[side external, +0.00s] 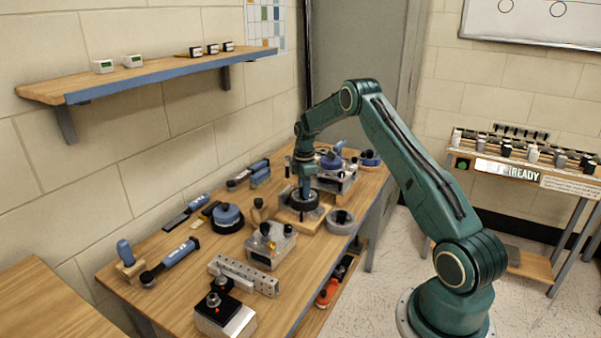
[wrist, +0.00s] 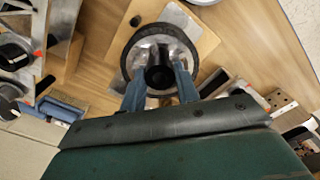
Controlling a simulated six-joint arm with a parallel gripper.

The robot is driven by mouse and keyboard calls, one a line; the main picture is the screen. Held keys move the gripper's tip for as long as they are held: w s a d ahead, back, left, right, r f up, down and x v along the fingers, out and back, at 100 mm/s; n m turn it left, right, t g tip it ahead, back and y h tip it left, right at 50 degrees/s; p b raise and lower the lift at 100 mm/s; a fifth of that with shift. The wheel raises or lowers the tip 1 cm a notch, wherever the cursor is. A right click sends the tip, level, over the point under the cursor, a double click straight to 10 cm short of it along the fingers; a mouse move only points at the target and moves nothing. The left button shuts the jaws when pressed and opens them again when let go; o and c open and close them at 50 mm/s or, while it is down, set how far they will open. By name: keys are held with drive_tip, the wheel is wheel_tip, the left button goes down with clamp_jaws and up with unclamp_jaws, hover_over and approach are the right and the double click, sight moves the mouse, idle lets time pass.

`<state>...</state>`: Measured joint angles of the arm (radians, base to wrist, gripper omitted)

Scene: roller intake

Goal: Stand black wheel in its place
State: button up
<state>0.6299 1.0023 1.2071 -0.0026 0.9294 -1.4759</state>
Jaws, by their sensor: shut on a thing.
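The black wheel (side external: 304,203) is a dark ring lying flat at a wooden board (side external: 287,217) on the bench. In the wrist view the wheel (wrist: 126,57) shows a black rim around a bright metal inside and a dark round centre. My gripper (side external: 304,187) points straight down over it. In the wrist view the blue fingers of my gripper (wrist: 160,78) reach inside the rim and are shut on the wheel's centre part. The board (wrist: 200,40) shows under and beside the wheel. I cannot tell whether the wheel touches the board.
A grey ring (side external: 341,221) lies right of the board. A metal block with knobs (side external: 270,246) stands in front, and a blue-topped round tool (side external: 228,217) to the left. A metal fixture (side external: 335,178) stands behind. Some bare bench (side external: 180,288) shows at the front left.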

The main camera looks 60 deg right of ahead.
drive_tip(key=shift+f, duration=0.55)
drive_tip(key=o, duration=0.8)
drive_tip(key=shift+r, duration=0.1)
drive_tip(key=shift+r, duration=1.35)
drive_tip(key=shift+o, duration=0.3)
drive_tip(key=o, duration=0.5)
drive_tip(key=shift+r, duration=0.1)
